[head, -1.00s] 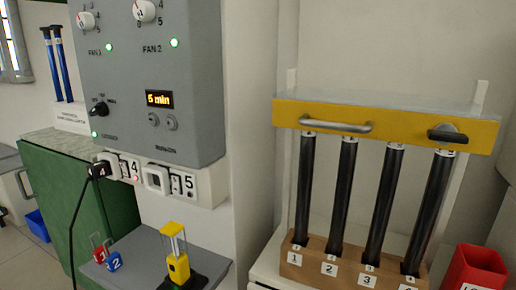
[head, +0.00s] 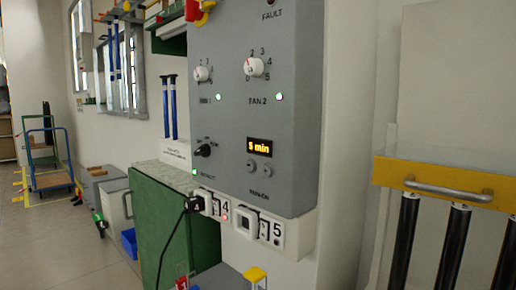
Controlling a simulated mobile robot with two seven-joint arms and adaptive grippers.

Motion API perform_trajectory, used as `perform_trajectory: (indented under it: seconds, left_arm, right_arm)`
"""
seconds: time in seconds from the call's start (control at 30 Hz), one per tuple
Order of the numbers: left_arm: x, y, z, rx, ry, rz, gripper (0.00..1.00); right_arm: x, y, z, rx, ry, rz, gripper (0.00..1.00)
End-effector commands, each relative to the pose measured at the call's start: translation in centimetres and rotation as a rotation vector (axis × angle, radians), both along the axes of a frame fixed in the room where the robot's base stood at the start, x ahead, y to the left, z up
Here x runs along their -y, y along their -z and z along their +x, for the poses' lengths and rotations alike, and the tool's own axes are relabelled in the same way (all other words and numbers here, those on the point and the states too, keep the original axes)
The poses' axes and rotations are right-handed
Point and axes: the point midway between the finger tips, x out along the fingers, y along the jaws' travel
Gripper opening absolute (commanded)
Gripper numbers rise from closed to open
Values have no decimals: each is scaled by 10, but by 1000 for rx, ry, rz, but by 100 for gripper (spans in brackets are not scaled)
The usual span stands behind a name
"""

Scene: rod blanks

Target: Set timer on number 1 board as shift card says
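A grey control board (head: 290,110) hangs on the wall in the head view. Its orange timer display (head: 259,147) reads "5 min", with two round grey buttons (head: 257,167) below it. It carries two white fan knobs, one for Fan 1 (head: 201,74) and one for Fan 2 (head: 253,67), and a black selector knob (head: 203,150). Green lamps are lit beside them. The fault lamp at the top is dark. I cannot make out a board number or a shift card. Neither of my grippers is in view.
Sockets 4 and 5 (head: 245,220) sit under the board; a black plug (head: 195,204) is in the left one. A rack with a yellow bar (head: 445,182) and black rods stands right. A green cabinet (head: 160,215) is left. Open floor with a blue cart (head: 50,175) lies far left.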

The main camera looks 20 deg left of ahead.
Motion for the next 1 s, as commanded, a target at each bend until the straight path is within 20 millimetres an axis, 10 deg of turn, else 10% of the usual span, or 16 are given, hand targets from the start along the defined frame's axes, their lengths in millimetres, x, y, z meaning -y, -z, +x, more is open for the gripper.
perform_trajectory:
  seconds: [0.4, 0.8, 1.0]
  left_arm:
    - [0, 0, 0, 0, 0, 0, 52]
    - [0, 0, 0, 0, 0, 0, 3]
    - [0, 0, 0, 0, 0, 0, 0]
  right_arm:
    - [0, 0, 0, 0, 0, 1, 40]
    - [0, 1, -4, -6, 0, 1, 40]
    - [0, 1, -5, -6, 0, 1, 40]
